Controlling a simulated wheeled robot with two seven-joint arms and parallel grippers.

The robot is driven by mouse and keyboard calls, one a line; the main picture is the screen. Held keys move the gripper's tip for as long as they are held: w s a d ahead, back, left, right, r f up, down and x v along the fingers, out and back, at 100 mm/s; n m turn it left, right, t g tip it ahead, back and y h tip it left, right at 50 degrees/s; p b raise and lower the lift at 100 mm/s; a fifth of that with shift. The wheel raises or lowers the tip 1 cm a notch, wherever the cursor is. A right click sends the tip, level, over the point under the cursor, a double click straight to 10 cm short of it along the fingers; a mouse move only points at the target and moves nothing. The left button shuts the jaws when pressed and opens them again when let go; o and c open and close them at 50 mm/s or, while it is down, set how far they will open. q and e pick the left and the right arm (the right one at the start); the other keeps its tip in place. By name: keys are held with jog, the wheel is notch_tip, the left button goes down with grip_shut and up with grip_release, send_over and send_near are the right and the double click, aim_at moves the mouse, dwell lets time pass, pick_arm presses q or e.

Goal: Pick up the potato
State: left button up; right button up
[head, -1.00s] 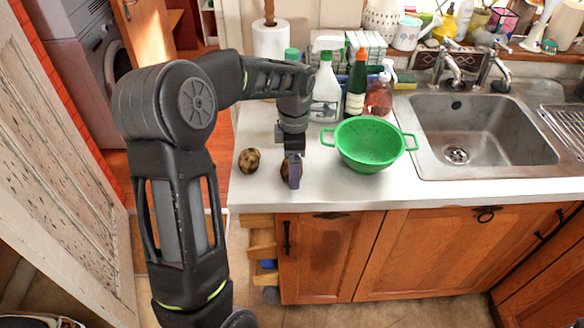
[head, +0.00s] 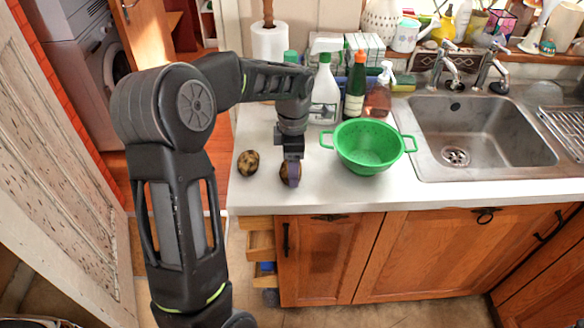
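Two brown, dark-speckled potatoes lie on the white counter. One potato (head: 248,163) lies in the open at the left. The other potato (head: 284,171) lies to its right, partly covered by my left gripper (head: 291,170). My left gripper points down at this second potato, with one purple-grey finger in front of it and potato showing on both sides of that finger. The other finger is hidden, so I cannot tell whether the gripper is closed on the potato. The potato appears to be at counter level. My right gripper is out of view.
A green colander (head: 368,148) stands just right of my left gripper. Behind are a spray bottle (head: 325,92), a dark green bottle (head: 355,92) and a soap dispenser (head: 379,98). The sink (head: 480,125) is at the right. The counter's front edge is close to the potatoes.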

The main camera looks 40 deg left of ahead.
pick_arm(q)
notch_tip(320, 180, up, 10)
jog(key=shift+f+b, duration=0.1)
jog(key=shift+b, duration=0.55)
